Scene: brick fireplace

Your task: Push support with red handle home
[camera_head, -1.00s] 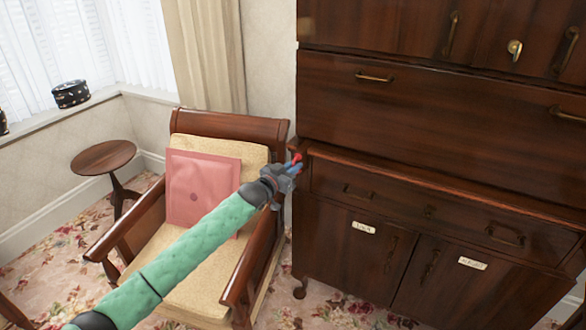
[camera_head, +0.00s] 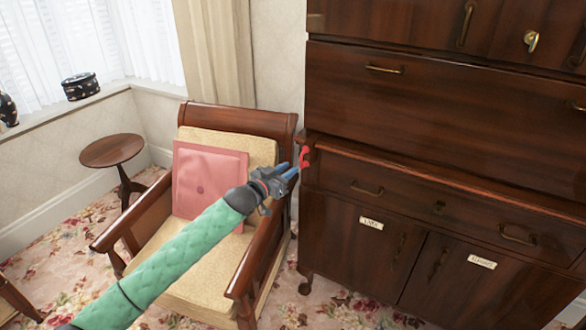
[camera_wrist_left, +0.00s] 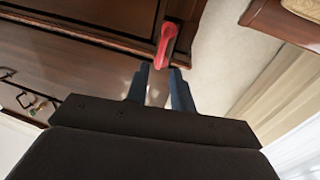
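The red handle (camera_head: 305,156) is at the upper left front corner of the dark wooden cabinet's lower part. It is also in the left wrist view (camera_wrist_left: 165,45), just beyond the fingertips. The support (camera_head: 310,141) appears as a dark wooden piece at that corner; I cannot tell how far it sticks out. My left gripper (camera_head: 292,170) is just left of and below the handle in the head view. In the left wrist view its two blue-grey fingers (camera_wrist_left: 160,76) are apart, with nothing gripped between them. My right gripper is out of view.
The cabinet (camera_head: 430,110) with brass-handled drawers and labelled doors fills the right side. An armchair (camera_head: 265,128) with a pink cushion (camera_head: 205,175) stands close to its left, beneath my left arm. A small round table (camera_head: 112,150) stands further left.

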